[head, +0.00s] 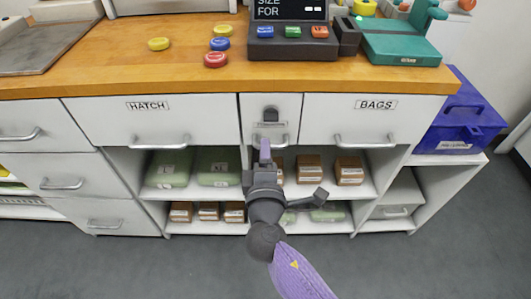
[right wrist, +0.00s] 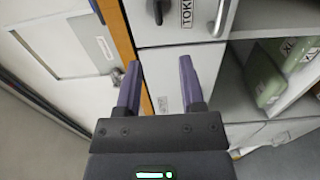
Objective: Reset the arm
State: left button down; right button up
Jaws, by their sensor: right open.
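My right arm (head: 300,272) reaches up from the bottom of the head view, in purple and dark grey. Its gripper (head: 265,147) is in front of the counter's narrow middle drawer (head: 285,106), overlapping the drawer's lower handle area. In the right wrist view the two purple fingers of this gripper (right wrist: 160,82) stand apart with nothing between them. A white front with a small label shows behind the gap. I cannot tell whether a fingertip touches the front. My left gripper is in neither view.
The wooden counter (head: 120,68) carries coloured discs, a button panel (head: 292,42) and a teal device (head: 400,45). HATCH (head: 190,122) and BAGS (head: 335,122) drawers flank the middle one. Shelves below hold green packs and brown boxes. A blue box (head: 462,118) stands right. The grey floor is clear.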

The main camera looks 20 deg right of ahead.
jog(key=s+d+f+m+g+y+p, duration=0.2)
jog(key=s+f+g, duration=0.3)
jog(key=s+f, duration=0.6)
jog(key=s+d+f+m+g+y+p, duration=0.25)
jog(key=s+f+g, duration=0.4)
jog(key=f, duration=0.75)
pick_arm(q)
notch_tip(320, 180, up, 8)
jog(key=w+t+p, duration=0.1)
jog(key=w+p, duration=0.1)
jog(key=p, duration=0.1)
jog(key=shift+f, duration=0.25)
pick_arm(e)
jog(key=s+d+f+m+g, duration=0.1)
jog(key=s+d+m+g, duration=0.1)
jog(key=s, duration=0.7)
jog(key=s+d+f+m+g, duration=0.2)
jog(key=s+m, duration=0.1)
jog(key=s, duration=0.6)
jog(key=s+d+f+m+g, duration=0.2)
jog(key=s, duration=0.8)
jog(key=shift+m, duration=0.35)
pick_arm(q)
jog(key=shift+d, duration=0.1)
pick_arm(e)
jog(key=shift+g, duration=0.25)
